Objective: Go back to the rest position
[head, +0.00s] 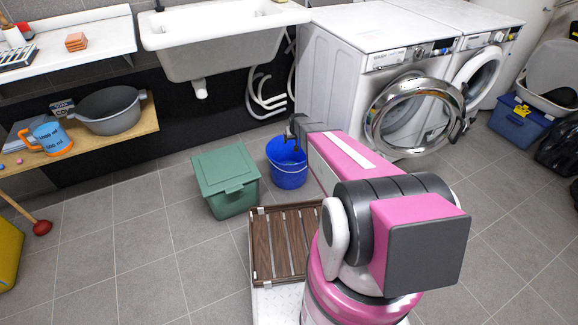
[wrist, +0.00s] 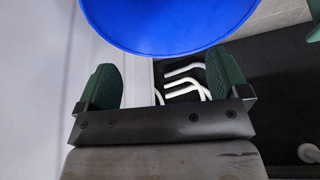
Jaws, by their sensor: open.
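My pink arm reaches forward from my body in the head view. My gripper (head: 297,127) is small and partly hidden there, just above and behind the blue bucket (head: 287,162), close to the side of the left washing machine. In the wrist view my gripper (wrist: 163,80) shows two green finger pads set wide apart with nothing between them. The blue bucket's round blue surface (wrist: 170,20) fills the top of the wrist view, beyond the fingers. I cannot tell the exact gap between the gripper and the bucket.
A green lidded bin (head: 226,182) stands left of the bucket. A slatted wooden tray (head: 284,243) lies nearer to me. The left washing machine (head: 345,85) has its round door open. A white sink (head: 220,40) hangs on the wall. The tiled floor at left is mostly free.

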